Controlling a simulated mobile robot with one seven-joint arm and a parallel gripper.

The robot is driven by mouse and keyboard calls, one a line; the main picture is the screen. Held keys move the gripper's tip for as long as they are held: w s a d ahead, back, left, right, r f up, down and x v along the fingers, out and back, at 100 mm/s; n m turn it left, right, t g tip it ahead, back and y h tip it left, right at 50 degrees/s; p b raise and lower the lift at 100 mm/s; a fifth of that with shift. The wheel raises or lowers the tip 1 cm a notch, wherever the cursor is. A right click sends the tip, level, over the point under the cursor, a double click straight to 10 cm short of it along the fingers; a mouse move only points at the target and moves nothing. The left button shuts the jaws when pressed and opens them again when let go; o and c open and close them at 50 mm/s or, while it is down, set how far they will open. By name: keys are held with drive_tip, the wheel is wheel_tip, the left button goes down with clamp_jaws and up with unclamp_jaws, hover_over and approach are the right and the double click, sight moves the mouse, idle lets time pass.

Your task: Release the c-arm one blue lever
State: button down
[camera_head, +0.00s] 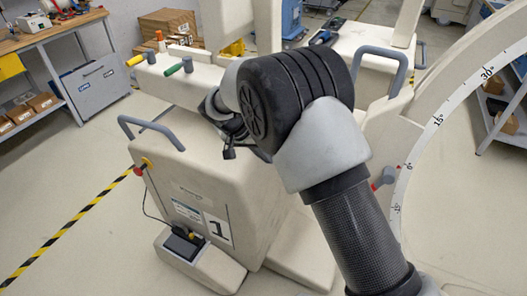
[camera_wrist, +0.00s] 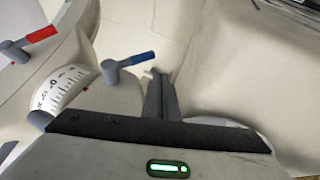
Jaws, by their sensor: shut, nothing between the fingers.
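The blue lever (camera_wrist: 137,58) shows in the wrist view, on a grey round pivot on a cream housing beside a curved degree scale (camera_wrist: 65,85). My gripper (camera_wrist: 160,76) is shut and empty. Its fingertips appear just right of and below the lever's blue end; I cannot tell whether they touch it. In the head view the c-arm cart (camera_head: 190,205) bears a "1" label (camera_head: 217,229). My arm covers part of its top, and I cannot make out the gripper or this blue lever there.
A red lever (camera_wrist: 42,34) is left of the blue one. In the head view, yellow (camera_head: 135,60) and green (camera_head: 174,69) handles stand on the cream beam. A grey handle rail (camera_head: 150,132) rises from the cart. A large scaled arc (camera_head: 435,125) stands right of my arm.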

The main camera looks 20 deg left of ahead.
drive_tip(key=w+d+f, duration=0.2)
drive_tip(key=d+f, duration=0.3)
drive_tip(key=shift+f, duration=0.4)
drive_tip(key=shift+w, duration=0.1)
